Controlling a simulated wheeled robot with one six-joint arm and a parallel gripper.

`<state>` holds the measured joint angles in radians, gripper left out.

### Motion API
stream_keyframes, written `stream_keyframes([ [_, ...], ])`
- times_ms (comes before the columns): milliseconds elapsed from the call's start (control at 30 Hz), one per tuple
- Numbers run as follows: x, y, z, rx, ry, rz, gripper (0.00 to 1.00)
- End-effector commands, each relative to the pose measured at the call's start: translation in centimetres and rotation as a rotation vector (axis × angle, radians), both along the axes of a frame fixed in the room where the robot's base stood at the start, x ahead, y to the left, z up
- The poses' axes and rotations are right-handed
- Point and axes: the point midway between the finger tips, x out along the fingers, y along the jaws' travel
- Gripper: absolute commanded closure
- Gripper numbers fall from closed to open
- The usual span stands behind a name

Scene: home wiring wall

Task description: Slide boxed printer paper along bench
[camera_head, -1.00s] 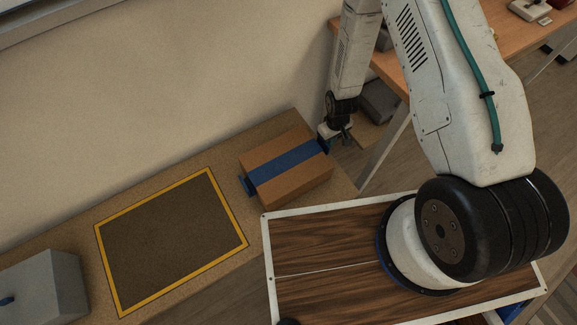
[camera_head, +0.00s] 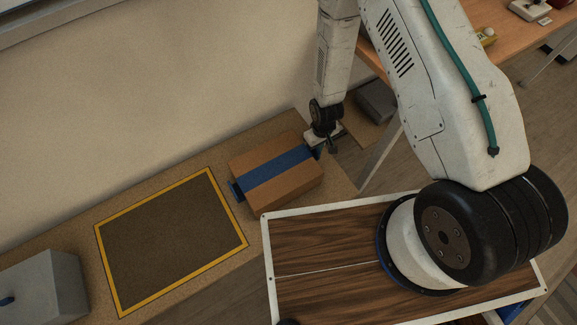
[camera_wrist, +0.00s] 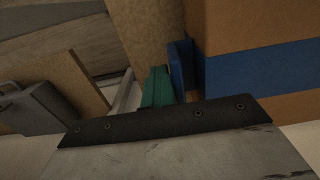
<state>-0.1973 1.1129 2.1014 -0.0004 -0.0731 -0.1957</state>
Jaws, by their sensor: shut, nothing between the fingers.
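The boxed printer paper is a brown carton (camera_head: 292,190) with a blue band around its middle and blue tabs at its ends. It lies on the bench (camera_head: 190,276), to the right of a dark rectangle with a yellow border (camera_head: 160,240). A small gap of bench shows between the box's left tab and the border. My gripper (camera_head: 323,148) is shut and empty at the box's right end, close against the blue tab. In the wrist view, the green fingertips (camera_wrist: 158,88) are beside the blue tab (camera_wrist: 181,68) of the box (camera_wrist: 250,28); contact is hard to confirm.
A grey box (camera_head: 45,285) with a blue knob stands left of the yellow border. The wall runs along the bench's back edge. A wooden table (camera_head: 480,30) with items stands at the upper right. The marked rectangle is empty.

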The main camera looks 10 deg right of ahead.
Motion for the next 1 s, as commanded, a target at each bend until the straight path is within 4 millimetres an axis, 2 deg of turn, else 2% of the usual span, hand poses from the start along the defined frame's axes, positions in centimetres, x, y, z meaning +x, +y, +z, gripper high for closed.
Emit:
stream_keyframes([
  [700, -1.6, 4.0, 0.0, 0.000, 0.001, 0.002, 1.00],
  [1000, -1.8, 4.4, 0.0, 0.000, 0.001, 0.000, 1.00],
])
